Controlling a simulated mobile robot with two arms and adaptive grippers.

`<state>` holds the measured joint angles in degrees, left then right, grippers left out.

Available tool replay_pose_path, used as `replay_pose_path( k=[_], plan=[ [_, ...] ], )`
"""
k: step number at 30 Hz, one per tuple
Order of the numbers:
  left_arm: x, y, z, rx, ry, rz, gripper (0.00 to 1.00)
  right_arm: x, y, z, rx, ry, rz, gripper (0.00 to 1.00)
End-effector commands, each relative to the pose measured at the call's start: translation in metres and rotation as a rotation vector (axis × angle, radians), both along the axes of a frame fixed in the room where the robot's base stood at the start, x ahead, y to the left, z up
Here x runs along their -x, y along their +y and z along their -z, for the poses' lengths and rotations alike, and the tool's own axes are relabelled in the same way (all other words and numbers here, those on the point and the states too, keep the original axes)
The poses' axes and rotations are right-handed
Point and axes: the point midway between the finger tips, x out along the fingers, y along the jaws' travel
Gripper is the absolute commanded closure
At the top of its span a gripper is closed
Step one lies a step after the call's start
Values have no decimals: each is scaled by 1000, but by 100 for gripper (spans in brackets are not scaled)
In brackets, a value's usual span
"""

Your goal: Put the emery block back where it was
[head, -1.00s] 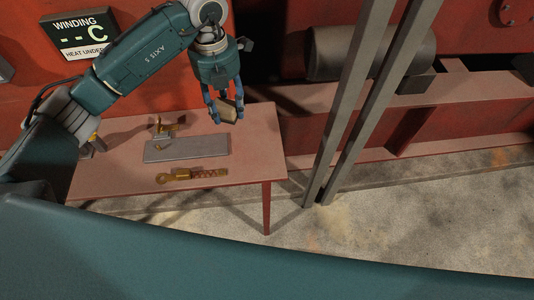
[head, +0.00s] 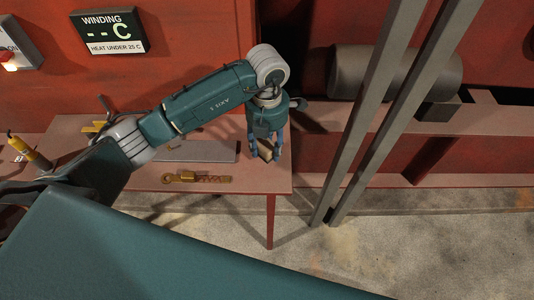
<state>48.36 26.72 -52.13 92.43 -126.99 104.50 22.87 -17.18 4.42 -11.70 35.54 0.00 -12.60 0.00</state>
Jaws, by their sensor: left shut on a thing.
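My left gripper (head: 266,153) is shut on the emery block (head: 266,154), a small tan-brown block between its fingers. The gripper points down over the right end of the red table (head: 282,181). I cannot tell whether the block touches the tabletop. The fingers hide part of the block. My right gripper is not in view.
A grey plate (head: 212,152) lies on the table left of the gripper, partly behind my arm. A yellow-handled item (head: 28,151) is at far left. Grey posts (head: 372,120) stand right of the table.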

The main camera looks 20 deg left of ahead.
Motion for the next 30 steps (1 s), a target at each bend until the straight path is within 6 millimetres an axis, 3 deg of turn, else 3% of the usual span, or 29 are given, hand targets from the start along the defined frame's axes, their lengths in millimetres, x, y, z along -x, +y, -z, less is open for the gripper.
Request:
replay_pose_path(
  k=[12, 25, 26, 28, 30],
  plan=[
    [0, 0, 48, 0, 1, -1, 83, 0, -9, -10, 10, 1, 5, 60],
    [-1, 0, 57, 0, -2, -1, 83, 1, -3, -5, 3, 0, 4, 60],
    [-1, 0, 55, 0, -2, -1, 52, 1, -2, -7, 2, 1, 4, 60],
    [-1, 0, 55, 0, -1, -1, 40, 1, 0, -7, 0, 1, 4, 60],
    [-1, 0, 54, 0, -1, -1, 40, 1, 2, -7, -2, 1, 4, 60]
  ],
)
